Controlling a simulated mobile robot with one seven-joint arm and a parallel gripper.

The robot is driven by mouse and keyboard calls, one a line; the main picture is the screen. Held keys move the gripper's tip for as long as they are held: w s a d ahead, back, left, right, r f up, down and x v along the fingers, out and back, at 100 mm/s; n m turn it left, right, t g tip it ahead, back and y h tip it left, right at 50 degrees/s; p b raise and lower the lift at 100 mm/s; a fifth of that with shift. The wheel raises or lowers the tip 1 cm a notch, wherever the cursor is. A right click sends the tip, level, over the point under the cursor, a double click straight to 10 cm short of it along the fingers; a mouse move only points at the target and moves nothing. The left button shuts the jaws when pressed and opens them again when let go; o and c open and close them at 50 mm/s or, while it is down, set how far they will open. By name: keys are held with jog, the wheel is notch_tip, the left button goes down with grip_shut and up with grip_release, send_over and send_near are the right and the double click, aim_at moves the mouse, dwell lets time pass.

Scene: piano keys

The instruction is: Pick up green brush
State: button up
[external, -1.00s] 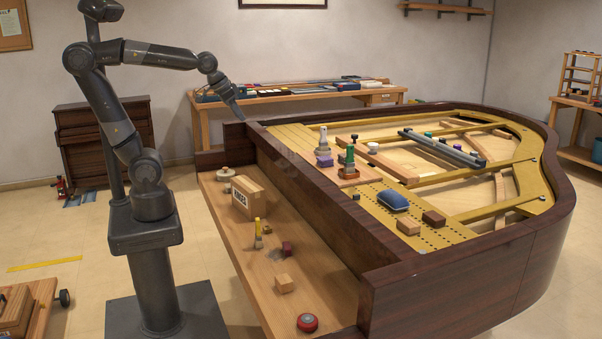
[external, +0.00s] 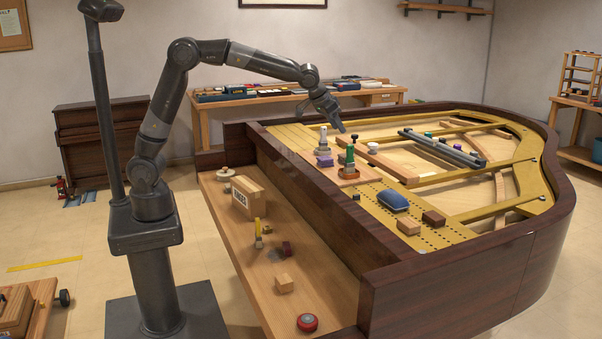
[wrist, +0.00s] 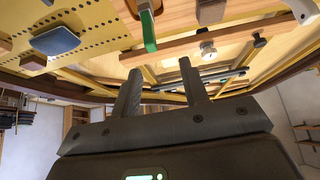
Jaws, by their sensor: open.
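The green brush (external: 349,156) stands upright on a wooden board on the piano's gold frame, its green part at the top. In the wrist view the green brush (wrist: 148,32) shows near the top edge, partly cut off. My gripper (external: 337,122) is open and empty, above and slightly to the left of the brush, apart from it. In the wrist view my gripper's two fingers (wrist: 160,78) are spread with nothing between them.
A pale upright brush (external: 323,143) and a purple block (external: 324,160) stand close to the left of the green brush. A blue pad (external: 393,200) and brown blocks (external: 433,218) lie to the front right. The dark piano rim (external: 320,190) runs along the near side.

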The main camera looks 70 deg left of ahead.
aim_at(350, 145)
jog(key=x, duration=0.4)
jog(key=d+x, duration=0.1)
jog(key=x, duration=0.1)
jog(key=shift+w+f, duration=0.2)
jog(key=shift+w, duration=0.1)
jog(key=x, duration=0.5)
jog(key=shift+s+d+f, duration=0.15)
jog(key=shift+s+d, duration=0.05)
jog(key=shift+d, duration=0.05)
grip_shut()
